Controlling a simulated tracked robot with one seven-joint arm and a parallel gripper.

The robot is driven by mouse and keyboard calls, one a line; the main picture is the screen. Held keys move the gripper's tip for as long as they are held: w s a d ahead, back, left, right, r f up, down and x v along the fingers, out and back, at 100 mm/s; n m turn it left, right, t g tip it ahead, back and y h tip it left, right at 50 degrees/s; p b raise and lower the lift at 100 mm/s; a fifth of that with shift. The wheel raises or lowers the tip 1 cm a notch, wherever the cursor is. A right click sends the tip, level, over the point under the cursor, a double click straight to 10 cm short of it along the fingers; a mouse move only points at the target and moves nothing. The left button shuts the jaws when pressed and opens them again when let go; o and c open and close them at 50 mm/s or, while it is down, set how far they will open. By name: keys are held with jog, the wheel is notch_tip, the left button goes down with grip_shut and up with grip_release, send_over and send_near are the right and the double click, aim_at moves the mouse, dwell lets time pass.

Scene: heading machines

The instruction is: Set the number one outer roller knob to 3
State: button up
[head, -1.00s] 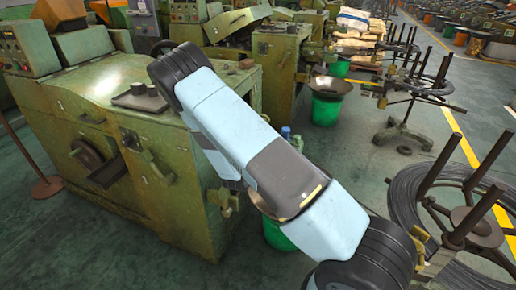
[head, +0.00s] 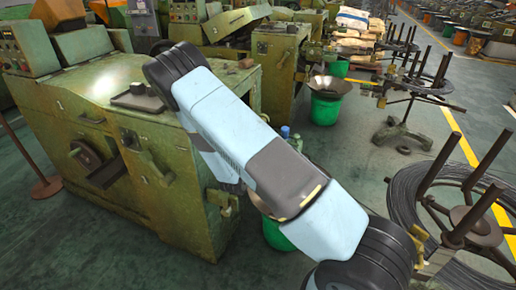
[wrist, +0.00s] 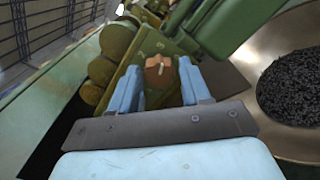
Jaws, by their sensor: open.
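In the wrist view, a small brown-orange knob (wrist: 158,76) sits on a green machine plate with faint pale marks around it. In the head view, the gripper and the knob cannot be made out; my pale blue arm crosses in front of the green machine (head: 150,190).
In the wrist view, a round metal pan (wrist: 275,60) with dark small parts lies at the right, and rounded green machine parts (wrist: 110,60) stand left of the plate. In the head view, a wire coil stand (head: 470,225) is at the right and a green bucket (head: 324,108) behind.

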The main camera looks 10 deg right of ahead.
jog(key=v, duration=1.2)
